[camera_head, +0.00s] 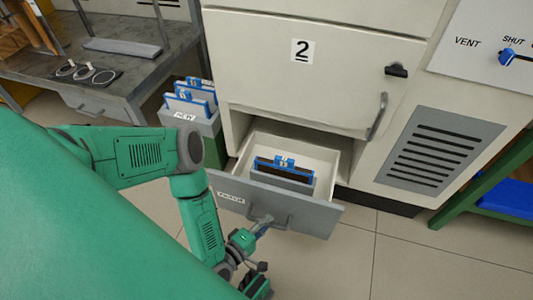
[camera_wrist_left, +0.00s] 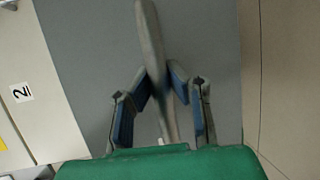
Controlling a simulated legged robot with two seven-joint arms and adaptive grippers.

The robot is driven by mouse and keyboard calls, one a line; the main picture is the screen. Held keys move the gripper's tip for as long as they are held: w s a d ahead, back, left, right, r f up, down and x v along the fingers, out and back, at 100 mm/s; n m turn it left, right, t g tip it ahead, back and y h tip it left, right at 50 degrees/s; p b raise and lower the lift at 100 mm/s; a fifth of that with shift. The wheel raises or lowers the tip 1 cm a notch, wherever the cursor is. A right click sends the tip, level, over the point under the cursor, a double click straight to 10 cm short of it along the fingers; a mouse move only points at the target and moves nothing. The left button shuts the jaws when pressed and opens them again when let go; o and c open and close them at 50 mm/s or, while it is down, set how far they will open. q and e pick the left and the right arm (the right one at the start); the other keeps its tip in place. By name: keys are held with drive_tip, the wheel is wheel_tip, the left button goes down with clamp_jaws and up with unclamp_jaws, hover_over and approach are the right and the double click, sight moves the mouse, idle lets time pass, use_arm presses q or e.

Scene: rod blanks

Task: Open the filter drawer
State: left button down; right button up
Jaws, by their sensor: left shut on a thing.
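The filter drawer (camera_head: 315,212) stands pulled out at the bottom of the cream cabinet. Its grey front carries a small label and a bar handle (camera_head: 287,221). Inside it sits a blue-framed filter (camera_head: 283,172) with a dark face. My left gripper (camera_head: 263,226) is at the drawer's handle, low in front of the drawer. In the left wrist view its blue-padded fingers (camera_wrist_left: 164,88) are shut on the grey handle (camera_wrist_left: 150,35), which runs between them. The grey drawer front (camera_wrist_left: 85,50) fills the space behind. My right gripper is not in view.
The cream cabinet door (camera_head: 310,80) marked 2 is above the drawer. A bin labelled NEW (camera_head: 195,120) with several blue-framed filters stands to the left. A metal workbench (camera_head: 120,65) is further left. A green stand (camera_head: 480,185) is at right. Tiled floor (camera_head: 400,250) is clear in front.

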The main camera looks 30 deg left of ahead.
use_arm(q)
drive_tip(key=shift+s+f, duration=0.15)
drive_tip(key=c, duration=1.5)
unclamp_jaws()
drive_tip(key=shift+c, duration=0.2)
drive_tip(key=shift+o, duration=0.3)
drive_tip(key=d+v, duration=0.1)
drive_tip(key=v, duration=0.6)
drive_tip(key=shift+s+a, duration=0.2)
drive_tip(key=shift+a, duration=0.3)
